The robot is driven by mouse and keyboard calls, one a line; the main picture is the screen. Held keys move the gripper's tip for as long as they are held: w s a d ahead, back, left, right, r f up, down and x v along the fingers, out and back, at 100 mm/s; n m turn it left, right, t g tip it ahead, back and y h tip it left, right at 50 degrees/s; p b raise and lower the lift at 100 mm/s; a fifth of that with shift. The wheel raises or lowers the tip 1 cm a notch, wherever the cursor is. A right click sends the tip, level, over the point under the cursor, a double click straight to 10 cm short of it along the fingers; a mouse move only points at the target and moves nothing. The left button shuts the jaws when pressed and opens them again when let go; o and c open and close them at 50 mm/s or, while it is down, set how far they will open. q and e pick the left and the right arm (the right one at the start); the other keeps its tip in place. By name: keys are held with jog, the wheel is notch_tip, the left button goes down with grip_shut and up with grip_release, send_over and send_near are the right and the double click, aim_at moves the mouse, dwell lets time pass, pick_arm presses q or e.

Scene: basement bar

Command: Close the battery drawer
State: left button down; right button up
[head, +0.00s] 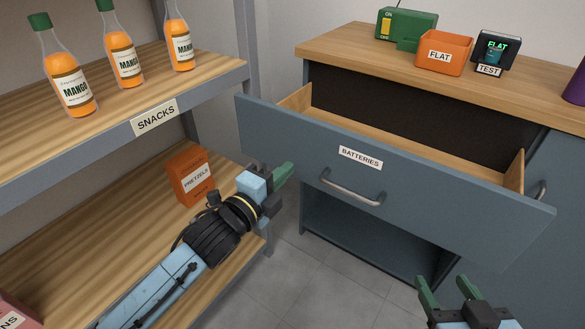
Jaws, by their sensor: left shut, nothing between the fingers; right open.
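The battery drawer (290,140) is pulled out from the cabinet. Its blue-grey front carries a "BATTERIES" label (360,158) and a curved metal handle (352,188). The wooden inside of the drawer shows in part; its floor is mostly hidden behind the front panel. My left gripper (280,174) is shut and empty, to the left of the handle and apart from it in the picture, near the lower left part of the drawer front. My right gripper (445,291) is open and empty at the bottom, below and right of the handle.
A shelf unit at left holds several mango bottles (120,60) on the "SNACKS" shelf and a pretzels box (190,176) lower down. On the counter (345,40) stand a green device (408,24), an orange "FLAT" bin (444,54), a tester (494,50) and a purple object (576,86).

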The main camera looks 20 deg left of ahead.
aim_at(301, 157)
pick_arm(q)
jog(key=b+x, duration=0.1)
jog(key=x, duration=0.1)
jog(key=shift+w+d, duration=0.15)
jog(key=shift+w, duration=0.2)
jog(key=shift+w+d, duration=0.15)
jog(key=shift+w, duration=0.2)
pick_arm(e)
notch_tip(301, 157, up, 6)
jog(key=w+a+t+y, duration=0.1)
jog(key=t, duration=0.3)
jog(key=shift+w+a+r, duration=0.15)
jog(key=shift+a, duration=0.15)
